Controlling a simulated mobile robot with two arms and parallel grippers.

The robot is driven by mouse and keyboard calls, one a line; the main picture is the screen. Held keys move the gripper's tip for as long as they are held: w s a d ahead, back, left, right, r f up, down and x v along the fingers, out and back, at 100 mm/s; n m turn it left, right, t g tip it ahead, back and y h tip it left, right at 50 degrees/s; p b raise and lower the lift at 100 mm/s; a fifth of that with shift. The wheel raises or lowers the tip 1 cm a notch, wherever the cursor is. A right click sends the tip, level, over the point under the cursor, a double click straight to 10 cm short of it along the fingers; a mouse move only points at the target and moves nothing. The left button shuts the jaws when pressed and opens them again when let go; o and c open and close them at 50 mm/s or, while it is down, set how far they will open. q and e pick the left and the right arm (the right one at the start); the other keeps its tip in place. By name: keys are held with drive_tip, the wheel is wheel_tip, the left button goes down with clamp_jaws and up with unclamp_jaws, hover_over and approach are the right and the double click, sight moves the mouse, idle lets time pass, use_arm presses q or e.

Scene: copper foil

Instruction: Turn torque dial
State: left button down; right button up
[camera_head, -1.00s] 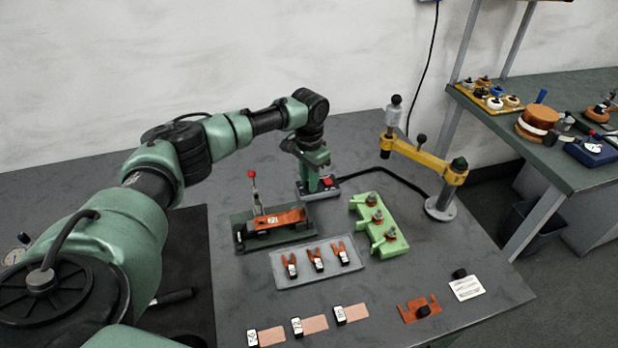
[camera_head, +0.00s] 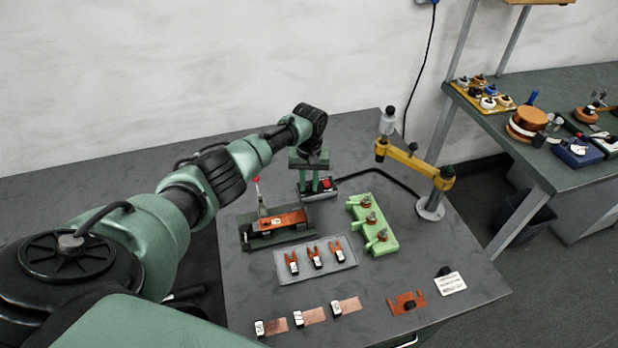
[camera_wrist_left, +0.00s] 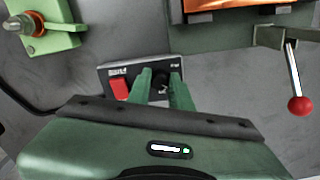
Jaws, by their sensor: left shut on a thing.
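The torque dial (camera_wrist_left: 161,83) is a small black knob on a dark control box (camera_wrist_left: 146,71) with a red switch (camera_wrist_left: 120,89). My left gripper (camera_wrist_left: 163,88) points down at the box and is shut on the dial, one green finger on each side. It (camera_head: 315,187) shows in the head view, where the fingers hide the dial. The dial's setting cannot be read. My right gripper is not in view.
A green fixture with a copper strip (camera_head: 284,221) and a red-knobbed lever (camera_head: 257,181) stands close left of the box. A light green block (camera_head: 357,205) with pegs and a yellow swing arm (camera_head: 408,158) stand to the right. A clear tray (camera_head: 338,264) lies in front.

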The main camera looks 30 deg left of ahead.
sight(309, 185)
use_arm(q)
drive_tip(key=shift+r+n+p, duration=0.1)
drive_tip(key=shift+n+p, duration=0.35)
drive_tip(key=shift+n, duration=0.25)
drive_tip(key=shift+w, duration=0.1)
drive_tip(key=shift+a, duration=0.1)
drive_tip(key=c, duration=1.3)
unclamp_jaws()
drive_tip(key=shift+o, duration=0.2)
drive_tip(key=shift+r+b, duration=0.4)
drive_tip(key=shift+r, duration=3.45)
